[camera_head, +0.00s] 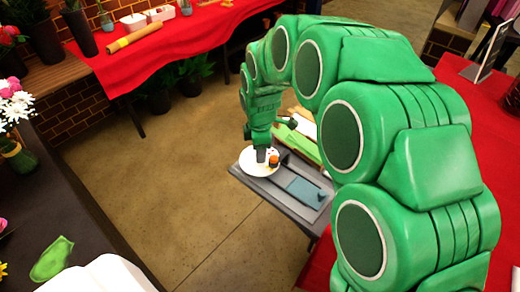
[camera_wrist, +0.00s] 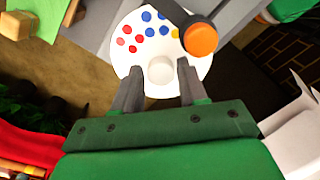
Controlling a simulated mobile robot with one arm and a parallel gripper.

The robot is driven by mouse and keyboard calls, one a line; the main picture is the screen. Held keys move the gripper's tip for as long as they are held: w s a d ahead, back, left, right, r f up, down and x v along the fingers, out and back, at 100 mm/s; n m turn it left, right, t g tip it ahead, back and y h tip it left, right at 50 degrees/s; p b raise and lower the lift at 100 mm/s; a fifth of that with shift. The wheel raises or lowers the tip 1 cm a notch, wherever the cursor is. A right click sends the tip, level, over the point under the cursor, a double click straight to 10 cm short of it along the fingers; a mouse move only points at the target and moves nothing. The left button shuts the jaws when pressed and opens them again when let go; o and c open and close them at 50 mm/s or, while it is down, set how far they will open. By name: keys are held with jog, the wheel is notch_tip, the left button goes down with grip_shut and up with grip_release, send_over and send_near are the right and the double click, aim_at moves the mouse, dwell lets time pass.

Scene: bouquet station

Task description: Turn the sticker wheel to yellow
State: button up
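The white sticker wheel (camera_wrist: 128,58) lies flat on a grey station, with red, blue and one partly covered yellow sticker near its far side. It also shows in the head view (camera_head: 250,168). A white round knob (camera_wrist: 160,70) stands at its middle. My gripper (camera_wrist: 159,67) is over the wheel, fingers pointing at it, one on each side of the knob with a small gap showing. It also shows in the head view (camera_head: 262,156). The yellow sticker (camera_wrist: 175,33) is beside an orange-capped dark arm (camera_wrist: 201,39) that reaches over the wheel's edge.
The grey station (camera_head: 285,200) has a blue-grey panel (camera_head: 304,191) right of the wheel. A green sheet (camera_head: 299,146) lies behind it. Red-covered tables (camera_head: 180,40) stand at the back and right. Bare floor (camera_head: 170,180) is left of the station.

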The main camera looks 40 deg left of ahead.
jog(key=shift+r, duration=3.9)
jog(key=o, duration=0.3)
jog(key=m, duration=0.4)
jog(key=shift+w+d+r, duration=0.1)
jog(key=shift+w+r, duration=0.05)
jog(key=shift+r, duration=0.15)
jog(key=m, duration=0.3)
jog(key=shift+m, duration=0.3)
jog(key=m, duration=0.5)
jog(key=shift+s+f+m, duration=0.25)
jog(key=shift+f+m, duration=0.05)
jog(key=shift+f, duration=3.9)
